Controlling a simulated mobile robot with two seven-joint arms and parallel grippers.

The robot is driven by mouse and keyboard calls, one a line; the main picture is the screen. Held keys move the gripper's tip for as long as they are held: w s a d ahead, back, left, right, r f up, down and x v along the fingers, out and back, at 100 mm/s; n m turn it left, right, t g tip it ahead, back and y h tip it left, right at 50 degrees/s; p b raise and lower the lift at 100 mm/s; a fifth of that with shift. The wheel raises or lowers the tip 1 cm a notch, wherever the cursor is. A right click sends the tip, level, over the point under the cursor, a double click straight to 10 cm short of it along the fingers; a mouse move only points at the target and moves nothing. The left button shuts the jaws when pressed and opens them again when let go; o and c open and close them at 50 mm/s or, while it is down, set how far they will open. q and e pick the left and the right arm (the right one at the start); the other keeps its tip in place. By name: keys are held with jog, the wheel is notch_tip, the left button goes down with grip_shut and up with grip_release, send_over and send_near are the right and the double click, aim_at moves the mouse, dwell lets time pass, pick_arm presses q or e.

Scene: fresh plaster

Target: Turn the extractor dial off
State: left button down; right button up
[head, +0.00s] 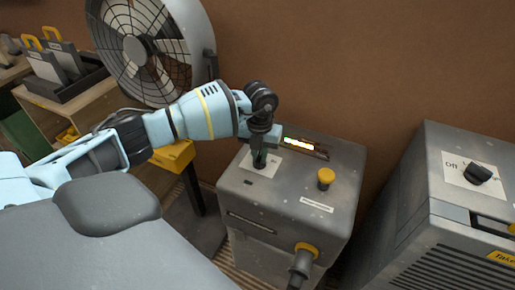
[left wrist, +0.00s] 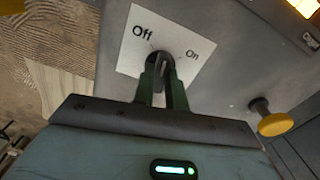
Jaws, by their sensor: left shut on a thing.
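A dark dial (left wrist: 160,63) sits on a white plate (left wrist: 128,48) marked Off at upper left and On at upper right. It is on top of a grey unit (head: 328,228) in the middle of the head view. My left gripper (head: 259,160) reaches down onto it. In the left wrist view, its two green fingers (left wrist: 163,80) are shut on the dial, one at each side. Which mark the dial points at is hard to tell between the fingers. In the head view the gripper hides most of the dial. My right gripper is not in view.
A large fan (head: 150,45) stands behind my left arm.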

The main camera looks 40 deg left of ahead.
pick_arm(q)
jog(key=n+p, duration=0.1)
jog(key=r+n+p, duration=0.1)
jog(key=n, duration=0.1)
jog(key=shift+w, duration=0.15)
jog(key=shift+f+n+p, duration=0.1)
jog(key=shift+n+p, duration=0.5)
jog(key=shift+n, duration=0.1)
jog(key=shift+n+p, duration=0.6)
jog(key=shift+n, duration=0.3)
jog(key=shift+f+n, duration=0.15)
jog(key=shift+n, duration=0.35)
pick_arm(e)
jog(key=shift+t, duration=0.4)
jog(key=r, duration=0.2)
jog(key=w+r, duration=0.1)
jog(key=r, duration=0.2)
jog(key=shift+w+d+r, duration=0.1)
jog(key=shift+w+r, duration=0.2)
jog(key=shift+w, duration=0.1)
pick_arm(q)
jog(key=shift+p, duration=0.3)
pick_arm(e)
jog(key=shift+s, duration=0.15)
pick_arm(q)
jog(key=c, duration=1.7)
grip_release()
jog(key=shift+c, duration=0.2)
jog(key=o, duration=0.3)
jog(key=shift+f, duration=0.15)
